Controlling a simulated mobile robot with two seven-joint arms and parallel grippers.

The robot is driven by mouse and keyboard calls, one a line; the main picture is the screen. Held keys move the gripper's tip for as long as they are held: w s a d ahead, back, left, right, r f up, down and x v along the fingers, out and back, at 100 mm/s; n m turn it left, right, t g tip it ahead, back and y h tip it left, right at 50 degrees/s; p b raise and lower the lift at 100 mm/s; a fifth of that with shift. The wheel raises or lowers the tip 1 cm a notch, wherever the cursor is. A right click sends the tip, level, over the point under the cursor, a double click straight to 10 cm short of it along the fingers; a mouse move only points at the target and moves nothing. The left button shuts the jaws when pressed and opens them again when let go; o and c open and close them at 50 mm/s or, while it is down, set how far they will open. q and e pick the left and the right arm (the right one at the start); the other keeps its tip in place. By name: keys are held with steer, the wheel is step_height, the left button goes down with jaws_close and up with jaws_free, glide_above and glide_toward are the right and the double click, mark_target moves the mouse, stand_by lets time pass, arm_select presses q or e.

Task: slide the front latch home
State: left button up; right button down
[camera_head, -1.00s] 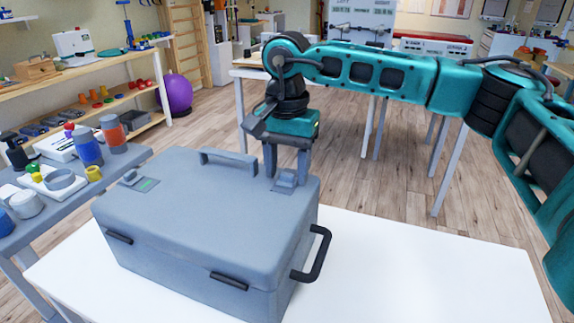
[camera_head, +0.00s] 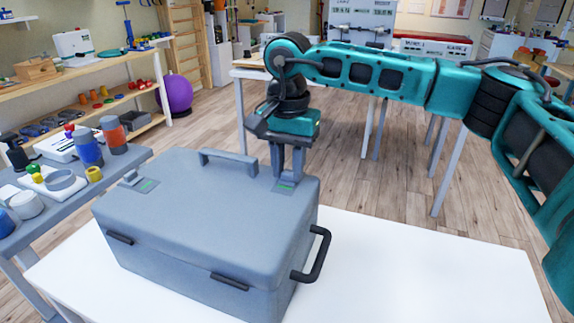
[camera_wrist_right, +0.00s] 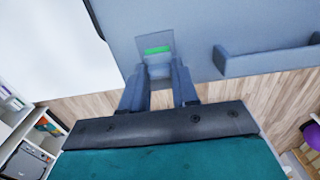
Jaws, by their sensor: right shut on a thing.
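A closed grey case (camera_head: 200,215) stands on a white table. Near its right end, at the far edge of the lid, is a latch (camera_head: 285,187) with a green strip showing; the latch plate and strip also show in the wrist view (camera_wrist_right: 157,50). My right gripper (camera_head: 287,178) points down at this latch, its fingers shut on the latch slider (camera_wrist_right: 158,72) on the far side of the green strip. My left gripper is not in view.
The case has a lid handle (camera_head: 228,158) and a dark side handle (camera_head: 315,256). The white table top (camera_head: 430,270) is bare to the right. A side table (camera_head: 128,160) with bottles and jars stands at left.

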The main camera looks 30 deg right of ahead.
steer(key=shift+w+d, duration=0.75)
steer(key=shift+d, duration=0.05)
steer(key=c, duration=0.8)
jaws_free()
steer(key=shift+c, duration=0.2)
step_height(320, 180, up, 13)
steer(key=p, duration=0.1)
steer(key=shift+p, duration=0.35)
steer(key=shift+f, duration=0.1)
